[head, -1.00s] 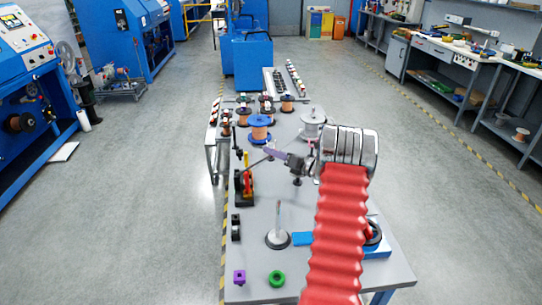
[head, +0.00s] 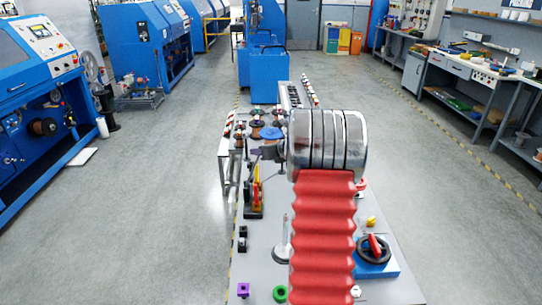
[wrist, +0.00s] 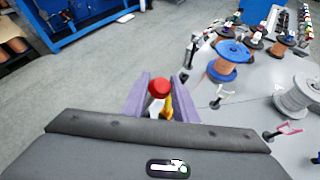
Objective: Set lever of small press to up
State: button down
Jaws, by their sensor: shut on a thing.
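The small press (head: 254,200) stands at the left edge of the table, with a black base and yellow and red parts. In the wrist view, a round red knob (wrist: 158,88) with a pale part and a yellow part below it sits between the purple fingers of my gripper (wrist: 163,82). My gripper is shut on this knob, which looks like the end of the press lever. The lever's exact angle is not clear.
A blue-topped spool (wrist: 230,62) stands right of my gripper, with a grey spool (wrist: 298,95) farther right. A green ring (head: 280,293) and a purple block (head: 243,289) lie at the table's near left corner. Open floor lies left of the table.

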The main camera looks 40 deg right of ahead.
jog(key=shift+w+a+r+n+g, duration=0.2)
jog(key=shift+w+a+g, duration=0.05)
jog(key=shift+w+a, duration=0.2)
jog(key=shift+w+a+r+n+g, duration=0.25)
jog(key=shift+w+a, duration=0.1)
jog(key=shift+a, duration=0.1)
jog(key=shift+w+a+r+g+h, duration=0.1)
jog(key=shift+w+a+g+h, duration=0.4)
jog(key=shift+w+a+n, duration=0.25)
jog(key=shift+w+a, duration=0.75)
jog(key=shift+a, duration=0.2)
jog(key=c, duration=1.5)
grip_release()
jog(key=shift+o, duration=0.3)
jog(key=shift+d, duration=0.1)
